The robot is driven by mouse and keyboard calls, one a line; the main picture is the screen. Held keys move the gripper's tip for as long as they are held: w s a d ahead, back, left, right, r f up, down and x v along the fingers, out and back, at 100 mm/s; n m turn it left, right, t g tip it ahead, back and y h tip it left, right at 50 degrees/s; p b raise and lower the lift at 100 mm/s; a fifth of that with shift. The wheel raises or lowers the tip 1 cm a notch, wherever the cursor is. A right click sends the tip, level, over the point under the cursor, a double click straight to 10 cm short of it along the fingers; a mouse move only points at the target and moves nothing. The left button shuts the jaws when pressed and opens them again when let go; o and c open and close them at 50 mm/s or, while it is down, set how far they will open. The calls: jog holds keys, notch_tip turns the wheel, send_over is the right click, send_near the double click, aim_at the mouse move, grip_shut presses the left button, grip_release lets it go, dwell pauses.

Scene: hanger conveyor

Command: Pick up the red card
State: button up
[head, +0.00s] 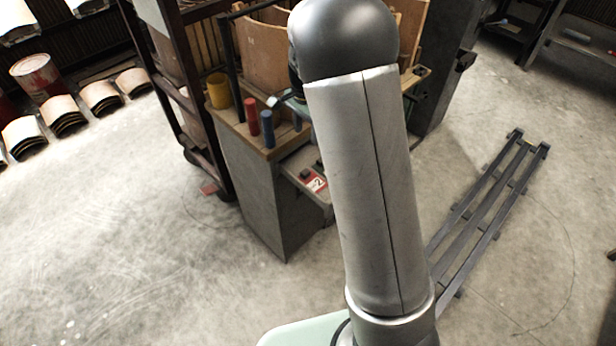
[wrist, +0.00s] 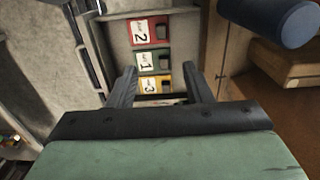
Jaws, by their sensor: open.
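The red card (wrist: 150,32) bears a white label with a 2 and lies in a grey tray, at the top of a column of cards in the wrist view. It also shows in the head view (head: 316,184), on a ledge at the workbench's side. Below it in the wrist view are a green card (wrist: 149,62) marked 1 and a yellow card (wrist: 152,85) marked 3. My gripper (wrist: 159,68) is open and empty. Its fingertips are nearest the green and yellow cards, with the red card beyond them. In the head view my arm hides most of the gripper.
The workbench (head: 262,150) carries a yellow cup (head: 219,90), a red cylinder (head: 252,116) and a blue cylinder (head: 267,129). The blue cylinder also shows at upper right in the wrist view (wrist: 272,20). A dark rack stands left; a rail lies right. The left floor is mostly clear.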

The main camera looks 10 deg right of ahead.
send_over(305, 172)
jog(key=f, duration=1)
jog(key=shift+d, duration=0.4)
jog(key=shift+a+f+p, duration=0.15)
jog(key=shift+f+p, duration=0.2)
jog(key=shift+f, duration=1.2)
jog(key=shift+a+f+p, duration=0.15)
jog(key=shift+f+p, duration=0.15)
jog(key=shift+f, duration=1.2)
jog(key=shift+c, duration=0.3)
grip_shut()
